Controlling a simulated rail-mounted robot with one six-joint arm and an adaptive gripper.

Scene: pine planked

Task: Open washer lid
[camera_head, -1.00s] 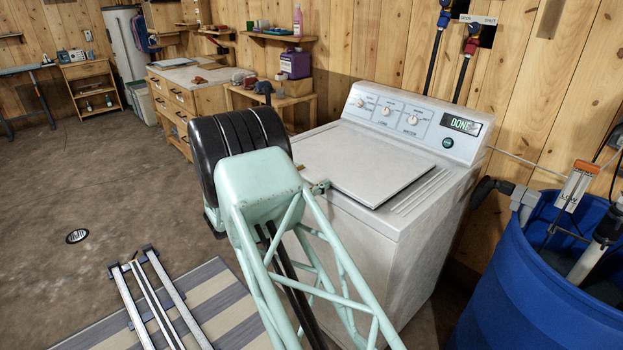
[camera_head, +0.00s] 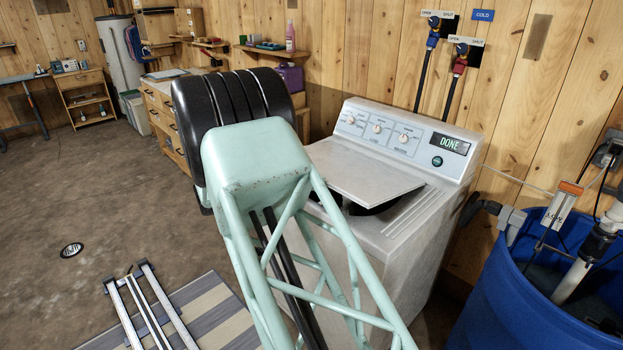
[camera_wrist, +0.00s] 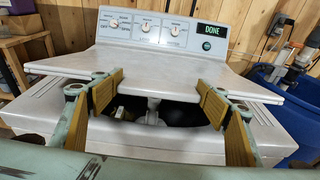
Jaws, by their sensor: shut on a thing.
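The white washer (camera_head: 405,235) stands against the plank wall, its display reading DONE. Its flat lid (camera_head: 362,178) is partly raised, with its front edge above the top and a dark opening beneath. In the wrist view the lid (camera_wrist: 160,76) spans the picture, and the opening with a pale central post shows below its edge. My gripper (camera_wrist: 160,93) is at the lid's front edge, shut on it, its tan-padded fingers set apart to left and right. Exactly how the pads meet the lid is unclear. In the head view my arm hides the gripper.
A blue barrel (camera_head: 540,280) with a pump and hoses stands right of the washer. Hoses and valves (camera_head: 440,35) hang on the wall behind it. A wooden workbench (camera_head: 160,105) is at the back left. The floor at left is mostly open, with a striped mat (camera_head: 205,315).

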